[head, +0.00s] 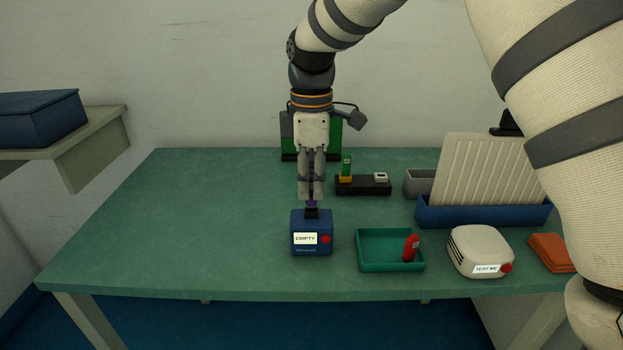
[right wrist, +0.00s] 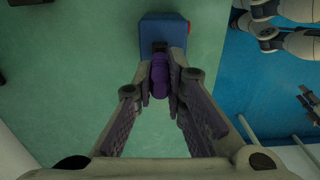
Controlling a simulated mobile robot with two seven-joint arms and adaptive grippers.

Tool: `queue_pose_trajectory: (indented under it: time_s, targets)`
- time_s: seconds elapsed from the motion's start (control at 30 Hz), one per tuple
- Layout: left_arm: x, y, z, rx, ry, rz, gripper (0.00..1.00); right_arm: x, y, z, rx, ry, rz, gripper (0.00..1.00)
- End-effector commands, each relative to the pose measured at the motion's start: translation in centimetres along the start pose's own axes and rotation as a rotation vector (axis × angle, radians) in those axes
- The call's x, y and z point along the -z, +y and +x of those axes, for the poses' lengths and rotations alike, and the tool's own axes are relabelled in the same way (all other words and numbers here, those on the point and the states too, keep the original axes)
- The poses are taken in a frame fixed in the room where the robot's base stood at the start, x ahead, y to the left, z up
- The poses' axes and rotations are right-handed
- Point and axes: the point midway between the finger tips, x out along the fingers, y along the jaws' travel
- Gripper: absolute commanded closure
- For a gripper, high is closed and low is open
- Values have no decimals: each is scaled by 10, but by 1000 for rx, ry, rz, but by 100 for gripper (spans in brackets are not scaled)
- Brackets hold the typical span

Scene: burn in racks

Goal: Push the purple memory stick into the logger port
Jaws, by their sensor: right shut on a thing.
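My right gripper (head: 311,190) is shut on the purple memory stick (head: 312,204) and points straight down over the logger. The stick is upright, its upper part hidden between the fingers. The logger is a blue box (head: 312,248) with a red button and a small screen reading "EMPTY". Its black port (head: 312,213) is on top, directly below the stick. I cannot tell whether the stick's tip touches the port or has entered it. In the right wrist view the purple stick (right wrist: 160,76) lies between the fingertips, in line with the port on the logger (right wrist: 163,30).
Right of the logger are a green tray (head: 375,266) with a red stick, a white "TEST ME" box (head: 480,250) and an orange block (head: 552,252). Behind are a black holder (head: 362,187) with sticks and a blue rack (head: 485,213). The table's left side is clear.

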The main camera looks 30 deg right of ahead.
Motion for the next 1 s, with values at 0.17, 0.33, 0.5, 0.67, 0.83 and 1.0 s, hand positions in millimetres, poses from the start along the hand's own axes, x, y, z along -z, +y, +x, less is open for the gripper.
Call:
queue_pose_trajectory:
  time_s: [0.17, 0.33, 0.5, 0.67, 0.83, 1.0]
  targets:
    - [0, 0, 0, 0, 0, 0, 67, 0, 0, 4, 0, 0, 0, 100]
    - [0, 0, 0, 0, 0, 0, 67, 0, 0, 7, 0, 0, 0, 100]
    - [0, 0, 0, 0, 0, 0, 67, 0, 0, 10, 0, 0, 0, 100]
    - [0, 0, 0, 0, -1, 0, 67, 0, 0, 14, 0, 0, 0, 100]
    - [0, 0, 0, 0, -1, 0, 67, 0, 0, 15, 1, 0, 0, 65]
    - [0, 0, 0, 0, -1, 0, 67, 0, 0, 15, 0, 0, 0, 64]
